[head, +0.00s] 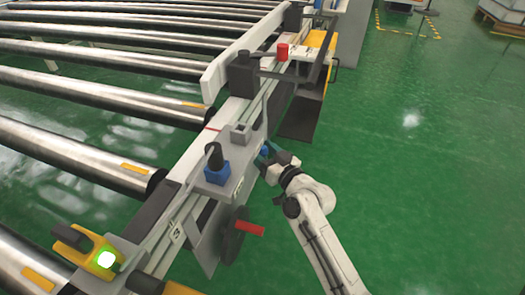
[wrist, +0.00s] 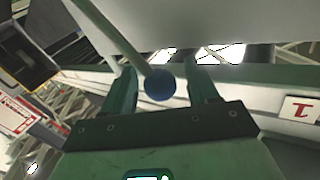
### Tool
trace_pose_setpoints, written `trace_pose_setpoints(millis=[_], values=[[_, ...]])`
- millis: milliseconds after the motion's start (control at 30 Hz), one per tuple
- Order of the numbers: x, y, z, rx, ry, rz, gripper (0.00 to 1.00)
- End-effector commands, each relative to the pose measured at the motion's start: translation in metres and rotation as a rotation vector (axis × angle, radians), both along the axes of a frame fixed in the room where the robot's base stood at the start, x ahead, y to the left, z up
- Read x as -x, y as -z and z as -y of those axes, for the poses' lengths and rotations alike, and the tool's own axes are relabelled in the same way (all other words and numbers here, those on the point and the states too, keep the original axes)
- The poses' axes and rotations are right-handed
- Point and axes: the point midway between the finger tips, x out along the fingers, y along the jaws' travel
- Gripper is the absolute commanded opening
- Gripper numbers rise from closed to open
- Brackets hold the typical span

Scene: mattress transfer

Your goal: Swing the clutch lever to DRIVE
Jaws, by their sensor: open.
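The lever with the blue ball knob (wrist: 160,84) shows in the wrist view, its thin grey rod (wrist: 131,47) running up to the left. The knob sits between the two fingers of my gripper (wrist: 163,92). The fingers are open, with a gap visible on each side of the knob. In the head view, my gripper (head: 267,154) is beside the right side of the conveyor frame, and a little blue (head: 265,151) shows at its fingertips. The lever's position marking is not readable in either view.
A blue block with a black knob (head: 216,165) stands on a grey plate left of my gripper. A handwheel with a red handle (head: 249,228) is below. A red-topped knob (head: 282,51) is further back. Steel rollers (head: 90,150) fill the left; green floor (head: 430,190) is clear at right.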

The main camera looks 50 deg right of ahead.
Motion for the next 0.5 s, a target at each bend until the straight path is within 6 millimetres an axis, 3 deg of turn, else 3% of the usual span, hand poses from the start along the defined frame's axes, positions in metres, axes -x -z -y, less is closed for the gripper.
trace_pose_setpoints(millis=[100, 500], values=[[0.0003, 0.0001, 0.0000, 0.000, 0.000, 0.000, 0.58], [0.0005, 0.0001, 0.0000, 0.000, 0.000, 0.000, 0.20]])
